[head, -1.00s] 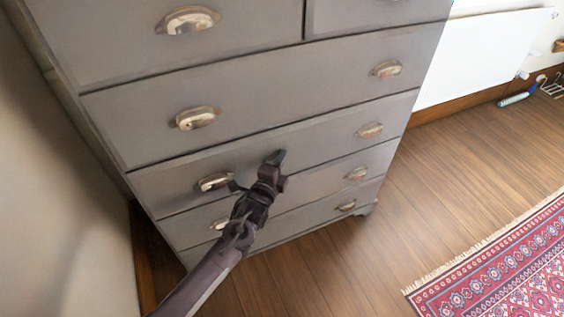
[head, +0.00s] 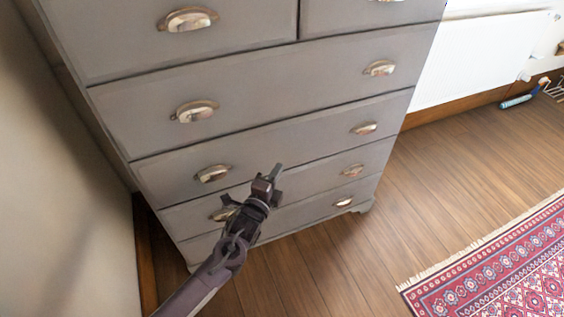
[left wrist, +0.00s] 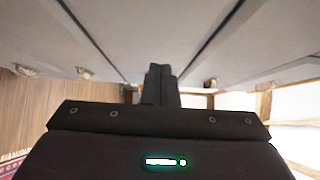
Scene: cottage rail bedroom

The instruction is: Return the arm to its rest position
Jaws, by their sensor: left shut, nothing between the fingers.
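My left gripper (head: 277,170) is in front of the grey chest of drawers (head: 265,102), at the height of its lower drawers in the head view. Its fingers are shut with nothing between them, and they show as a dark closed pair in the left wrist view (left wrist: 160,82). My left arm comes in from the bottom left. The gripper covers part of a lower drawer front, and one cup handle (head: 222,213) is partly hidden by it. My right gripper is not in view.
All visible drawers look closed. A wall (head: 65,190) stands close on the left. Wooden floor (head: 345,260) is clear to the right of the arm, up to a red patterned rug (head: 500,280). A white radiator (head: 480,60) and a blue-handled item (head: 516,101) are at the back right.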

